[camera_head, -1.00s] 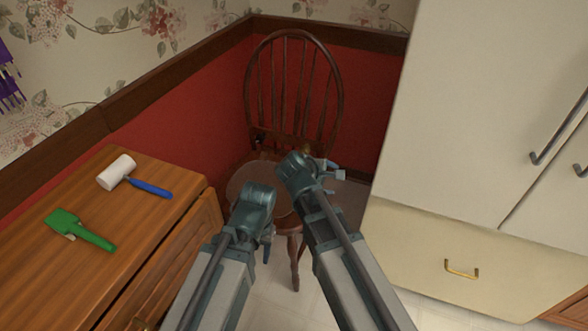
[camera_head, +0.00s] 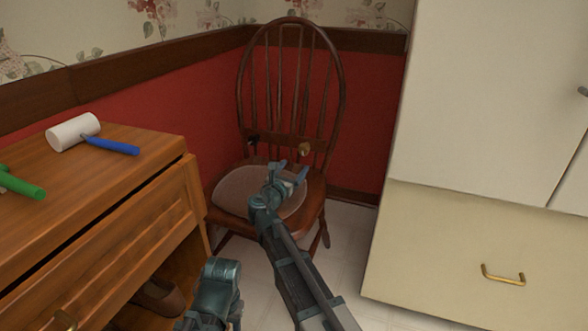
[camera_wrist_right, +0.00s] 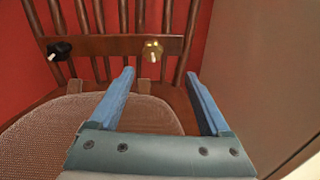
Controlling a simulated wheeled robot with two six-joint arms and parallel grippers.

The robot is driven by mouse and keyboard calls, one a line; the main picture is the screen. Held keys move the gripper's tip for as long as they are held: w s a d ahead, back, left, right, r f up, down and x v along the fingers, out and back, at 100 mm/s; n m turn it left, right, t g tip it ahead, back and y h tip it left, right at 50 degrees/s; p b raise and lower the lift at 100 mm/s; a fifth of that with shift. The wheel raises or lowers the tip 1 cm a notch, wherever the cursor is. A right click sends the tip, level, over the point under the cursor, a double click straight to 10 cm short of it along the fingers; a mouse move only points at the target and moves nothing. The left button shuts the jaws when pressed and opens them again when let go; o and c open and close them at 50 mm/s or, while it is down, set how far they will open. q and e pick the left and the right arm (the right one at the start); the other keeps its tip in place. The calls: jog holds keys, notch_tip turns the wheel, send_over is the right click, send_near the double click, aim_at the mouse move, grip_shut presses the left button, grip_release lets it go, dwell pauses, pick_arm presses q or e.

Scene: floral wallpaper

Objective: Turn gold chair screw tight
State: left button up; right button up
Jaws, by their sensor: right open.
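The wooden chair (camera_head: 335,75) stands in the corner with a pale cushion (camera_head: 235,190) on its seat. The gold screw (camera_head: 304,149) sits on the right part of the chair's lower back rail; it also shows in the right wrist view (camera_wrist_right: 152,50). A black screw (camera_wrist_right: 59,50) sits on the left part of the same rail. My right gripper (camera_head: 290,172) is open and empty over the seat, in front of and below the gold screw, apart from it. In the right wrist view the gold screw lies beyond the two blue fingers (camera_wrist_right: 160,92). My left arm shows at the bottom; its fingers are hidden.
A wooden cabinet (camera_head: 130,215) stands at the left, with a white-headed mallet (camera_head: 75,132) and a green-handled tool (camera_head: 20,185) on top. A tall cream cupboard (camera_head: 470,240) bounds the right side. Brown shoes (camera_head: 160,298) lie low by the cabinet.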

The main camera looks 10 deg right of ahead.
aim_at(303, 151)
jog(key=shift+w+a+f+n+t+b, duration=0.3)
jog(key=shift+w+a+f+n, duration=0.1)
jog(key=shift+f+n, duration=0.1)
jog(key=shift+w+r, duration=0.1)
jog(key=shift+r, duration=0.05)
jog(key=x, duration=1.3)
jog(key=shift+w+d, duration=0.2)
jog(key=shift+w, duration=0.05)
grip_shut()
